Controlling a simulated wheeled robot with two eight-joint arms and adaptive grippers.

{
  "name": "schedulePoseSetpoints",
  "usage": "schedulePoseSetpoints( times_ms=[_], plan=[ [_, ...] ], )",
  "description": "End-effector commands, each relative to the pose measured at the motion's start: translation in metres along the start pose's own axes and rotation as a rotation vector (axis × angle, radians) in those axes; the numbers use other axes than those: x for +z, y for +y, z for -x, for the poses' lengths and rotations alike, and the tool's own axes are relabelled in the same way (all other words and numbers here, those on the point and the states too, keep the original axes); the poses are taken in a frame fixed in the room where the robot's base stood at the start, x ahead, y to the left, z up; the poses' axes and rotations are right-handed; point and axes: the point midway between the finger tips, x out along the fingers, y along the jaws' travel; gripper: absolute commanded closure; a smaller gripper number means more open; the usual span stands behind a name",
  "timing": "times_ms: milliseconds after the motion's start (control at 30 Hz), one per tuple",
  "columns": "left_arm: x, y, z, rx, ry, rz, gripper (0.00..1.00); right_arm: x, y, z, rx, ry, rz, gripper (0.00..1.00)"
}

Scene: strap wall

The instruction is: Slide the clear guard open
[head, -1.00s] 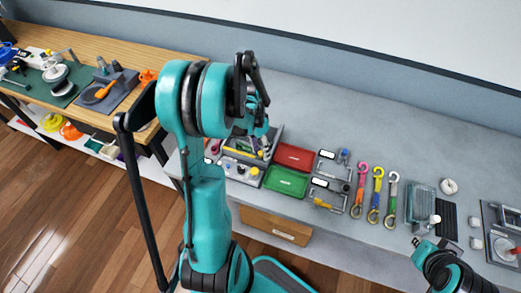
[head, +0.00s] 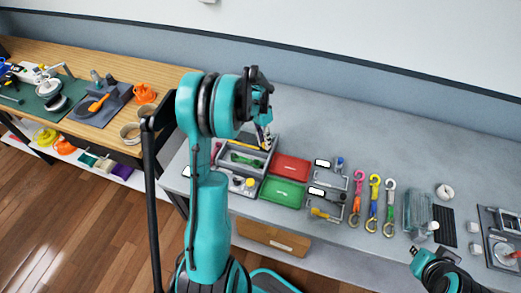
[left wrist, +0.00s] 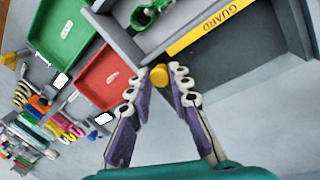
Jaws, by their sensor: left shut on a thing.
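The guard's yellow bar (left wrist: 208,30), lettered GUARD, crosses the grey box (left wrist: 185,15) in the left wrist view. A round yellow knob (left wrist: 159,76) stands at the bar's end. My left gripper (left wrist: 160,78) is closed around this knob, with purple fingers on either side. In the head view my left gripper (head: 264,128) is at the back of the grey box (head: 226,162), over the bar (head: 247,145). A green object (head: 245,160) shows inside the box in front of the bar. The clear sheet itself is hard to make out. My right gripper (head: 416,254) is low at the right, its fingers unclear.
A red tray (head: 291,168) and a green tray (head: 283,191) stand right of the box. Several straps with hooks (head: 373,205) lie further right, beside a clear ribbed case (head: 416,213). The grey bench behind them is clear.

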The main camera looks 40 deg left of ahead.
Motion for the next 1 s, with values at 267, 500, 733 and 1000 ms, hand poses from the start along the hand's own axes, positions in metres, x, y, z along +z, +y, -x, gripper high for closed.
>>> schedulePoseSetpoints(
  times_ms=[267,500,733,1000],
  plan=[
    [-0.004,-0.002,0.001,-0.005,0.009,0.0,1.0,0.0,0.0,0.0,0.0,0.0,0.0,0.93],
    [-0.004,-0.002,0.001,-0.004,0.007,0.0,0.59,0.0,0.0,0.0,0.0,0.0,0.0,0.93],
    [-0.003,-0.002,0.004,-0.004,0.006,0.0,0.59,0.0,0.0,0.0,0.0,0.0,0.0,0.93],
    [-0.003,-0.002,0.052,-0.004,0.006,0.001,0.59,0.0,0.0,0.0,0.0,0.0,0.0,0.93]
  ],
)
